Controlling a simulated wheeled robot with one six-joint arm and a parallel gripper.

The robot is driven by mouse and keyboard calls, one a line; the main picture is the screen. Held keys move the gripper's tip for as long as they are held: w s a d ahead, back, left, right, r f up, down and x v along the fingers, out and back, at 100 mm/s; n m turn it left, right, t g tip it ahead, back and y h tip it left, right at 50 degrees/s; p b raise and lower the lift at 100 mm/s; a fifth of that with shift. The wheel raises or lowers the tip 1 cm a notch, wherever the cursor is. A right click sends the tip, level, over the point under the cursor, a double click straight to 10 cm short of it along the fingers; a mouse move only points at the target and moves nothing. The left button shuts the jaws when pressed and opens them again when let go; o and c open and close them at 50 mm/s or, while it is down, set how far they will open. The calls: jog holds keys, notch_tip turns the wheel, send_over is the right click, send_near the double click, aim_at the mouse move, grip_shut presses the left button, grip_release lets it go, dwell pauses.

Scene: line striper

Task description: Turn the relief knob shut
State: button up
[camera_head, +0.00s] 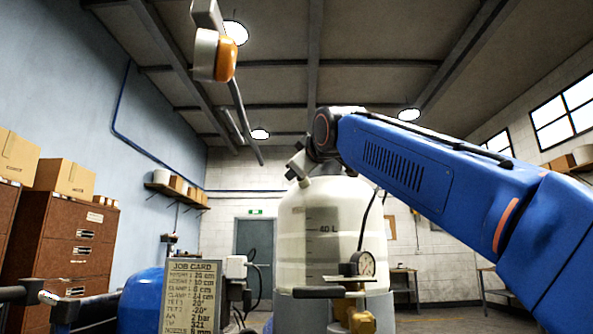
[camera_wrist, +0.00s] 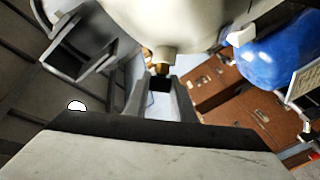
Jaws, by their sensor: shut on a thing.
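The relief knob (camera_wrist: 160,84) is a small black knob on a brass stem (camera_wrist: 158,68) at the pale tank in the wrist view. My gripper (camera_wrist: 160,97) is shut on it, with one finger on each side. Part of the knob is hidden between the fingers. In the head view, my gripper (camera_head: 299,164) is at the upper left shoulder of the white tank (camera_head: 310,230), which is marked 40 L. The knob cannot be made out there, and its turn angle cannot be read.
A pressure gauge (camera_head: 362,264) and brass fitting (camera_head: 361,319) stand in front of the tank. A job card (camera_head: 190,292) and blue drum (camera_head: 140,300) are at left. An orange-and-white lamp (camera_head: 214,57) hangs above left. Brown cabinets (camera_head: 70,245) line the left wall.

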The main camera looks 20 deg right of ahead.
jog(key=shift+d+n+g+y, duration=0.1)
jog(key=shift+n+g+y, duration=0.65)
jog(key=shift+n, duration=0.25)
jog(key=shift+n+g+y, duration=0.35)
jog(key=shift+n+y, duration=0.1)
jog(key=shift+n, duration=0.05)
jog(key=o, duration=1.1)
jog(key=shift+c, duration=0.2)
jog(key=v, duration=1.7)
jog(key=shift+s, duration=0.2)
jog(key=shift+s, duration=0.1)
